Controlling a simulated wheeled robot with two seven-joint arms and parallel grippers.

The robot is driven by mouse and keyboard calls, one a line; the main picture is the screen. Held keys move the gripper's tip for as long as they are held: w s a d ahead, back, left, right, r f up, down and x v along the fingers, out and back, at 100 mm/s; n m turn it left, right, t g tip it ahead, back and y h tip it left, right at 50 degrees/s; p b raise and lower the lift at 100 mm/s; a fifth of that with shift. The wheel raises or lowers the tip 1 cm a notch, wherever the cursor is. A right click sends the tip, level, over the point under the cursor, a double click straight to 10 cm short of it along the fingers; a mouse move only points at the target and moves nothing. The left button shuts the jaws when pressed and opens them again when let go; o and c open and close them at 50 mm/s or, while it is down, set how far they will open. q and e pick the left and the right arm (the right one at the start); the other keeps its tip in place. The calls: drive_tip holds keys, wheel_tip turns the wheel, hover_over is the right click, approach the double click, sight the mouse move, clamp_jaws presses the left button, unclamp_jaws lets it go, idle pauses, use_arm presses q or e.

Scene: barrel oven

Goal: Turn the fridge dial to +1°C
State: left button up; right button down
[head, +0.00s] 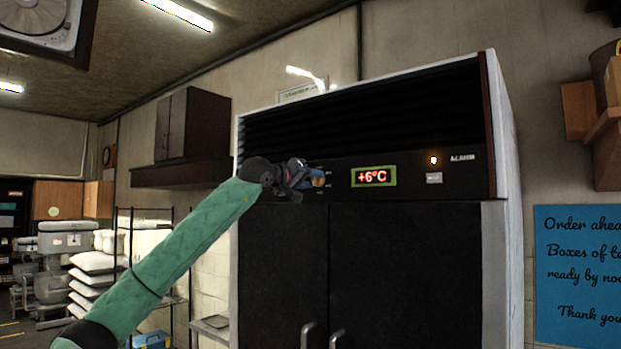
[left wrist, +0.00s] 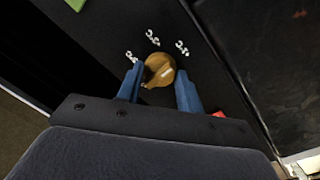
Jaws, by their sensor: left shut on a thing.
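The fridge (head: 400,265) is a tall dark double-door unit, its control panel above the doors. Its display (head: 374,177) reads +6°C in red on a green-framed plate. The fridge dial (left wrist: 159,70) is a round brass-coloured knob with a light pointer mark; white temperature marks (left wrist: 153,38) stand around it, too small to read. My left gripper (left wrist: 159,88) has its blue fingers on both sides of the dial and is shut on it. In the head view the left gripper (head: 312,180) is at the panel, left of the display, and mostly covers the dial. My right gripper is not in view.
Two door handles (head: 322,336) stick out low on the fridge. A wall cabinet (head: 192,125) and a wire rack with white sacks (head: 95,275) are at left. A blue notice (head: 580,270) hangs at right.

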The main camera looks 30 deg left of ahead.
use_arm(q)
drive_tip(key=shift+f, duration=0.15)
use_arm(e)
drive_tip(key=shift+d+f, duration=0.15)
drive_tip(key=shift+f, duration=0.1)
use_arm(q)
drive_tip(key=o, duration=1)
drive_tip(key=shift+s, duration=0.1)
drive_tip(key=shift+s+a, duration=0.1)
drive_tip(key=shift+s, duration=0.15)
drive_tip(key=s+b, duration=0.1)
drive_tip(key=s, duration=0.1)
drive_tip(key=s+b, duration=0.1)
drive_tip(key=s, duration=0.1)
drive_tip(key=s+a+b, duration=0.1)
drive_tip(key=s, duration=0.2)
drive_tip(key=shift+a, duration=0.1)
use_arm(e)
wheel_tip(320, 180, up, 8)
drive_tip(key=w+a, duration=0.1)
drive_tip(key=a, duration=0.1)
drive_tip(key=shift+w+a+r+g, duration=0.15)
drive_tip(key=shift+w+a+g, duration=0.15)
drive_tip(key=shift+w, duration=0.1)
use_arm(q)
drive_tip(key=shift+w, duration=0.1)
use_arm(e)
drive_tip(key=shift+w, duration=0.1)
